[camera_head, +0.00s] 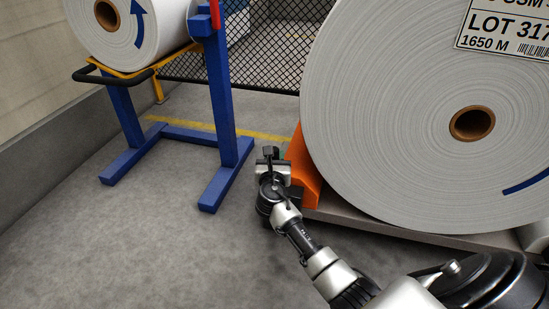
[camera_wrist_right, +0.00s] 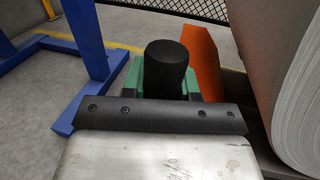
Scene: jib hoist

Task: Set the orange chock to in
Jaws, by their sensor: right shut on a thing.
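The orange chock (camera_head: 303,170) stands at the lower left side of the big white paper roll (camera_head: 400,120). It also shows in the right wrist view (camera_wrist_right: 205,62), close to the roll's side; I cannot tell whether they touch. My right gripper (camera_head: 270,160) is just left of the chock, low over the floor. In the right wrist view its green-padded fingers (camera_wrist_right: 163,80) are shut on a black upright grip (camera_wrist_right: 166,66). The joint between this grip and the chock is hidden. My left gripper is not in view.
The big roll rests on a low platform (camera_head: 420,232). A blue stand (camera_head: 222,110) with a smaller roll (camera_head: 150,25) is at the left, its foot near my right gripper. A mesh fence (camera_head: 270,62) runs behind. The floor at front left is clear.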

